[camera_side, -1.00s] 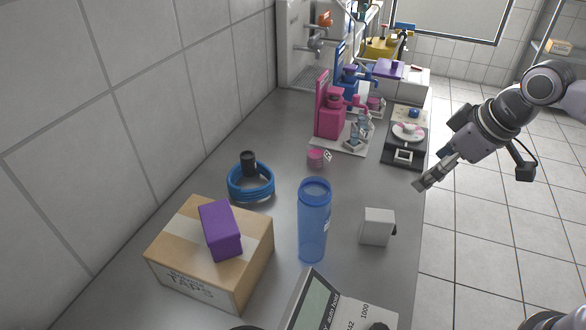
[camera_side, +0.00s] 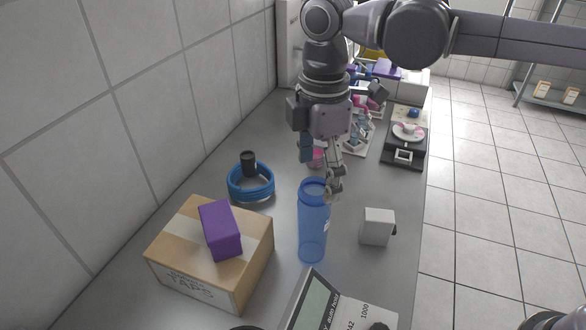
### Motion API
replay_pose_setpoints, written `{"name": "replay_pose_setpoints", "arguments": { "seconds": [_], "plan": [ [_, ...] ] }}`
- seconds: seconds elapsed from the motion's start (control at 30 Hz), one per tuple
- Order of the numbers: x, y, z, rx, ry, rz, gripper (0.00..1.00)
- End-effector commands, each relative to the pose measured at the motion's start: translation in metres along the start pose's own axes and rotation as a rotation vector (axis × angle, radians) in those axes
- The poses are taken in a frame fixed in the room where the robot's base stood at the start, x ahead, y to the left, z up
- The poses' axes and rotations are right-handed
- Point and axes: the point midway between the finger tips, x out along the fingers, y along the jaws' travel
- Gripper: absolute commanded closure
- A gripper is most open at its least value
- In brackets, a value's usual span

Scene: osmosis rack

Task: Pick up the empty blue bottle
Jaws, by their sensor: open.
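The empty blue bottle (camera_side: 312,232) is translucent and stands upright near the middle of the grey bench. My gripper (camera_side: 322,182) points down at the bottle's top. One finger shows at the right side of the bottle's rim and appears in front of or beside it. The other finger is mostly hidden behind the rim and the gripper body. The jaws are open and hold nothing. Whether a finger touches the bottle cannot be told.
A cardboard box (camera_side: 190,272) with a purple block (camera_side: 220,230) on it is at the left. A small white box (camera_side: 377,227) is right of the bottle. A device with a screen (camera_side: 322,303) is in front. A black scale (camera_side: 404,140) stands farther back.

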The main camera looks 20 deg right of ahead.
Motion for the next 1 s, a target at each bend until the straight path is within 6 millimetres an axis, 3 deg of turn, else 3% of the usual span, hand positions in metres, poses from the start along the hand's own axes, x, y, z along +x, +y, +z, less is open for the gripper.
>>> {"name": "replay_pose_setpoints", "arguments": {
  "seconds": [0.2, 0.47, 0.8, 1.0],
  "plan": [
    [0.030, 0.001, 0.001, 0.003, 0.001, 0.001, 0.17],
    [0.046, 0.001, 0.001, 0.004, 0.001, 0.002, 0.17],
    [0.087, 0.003, 0.002, 0.004, 0.002, 0.002, 0.17],
    [0.094, 0.003, 0.002, 0.004, 0.002, 0.002, 0.17]
  ]
}}
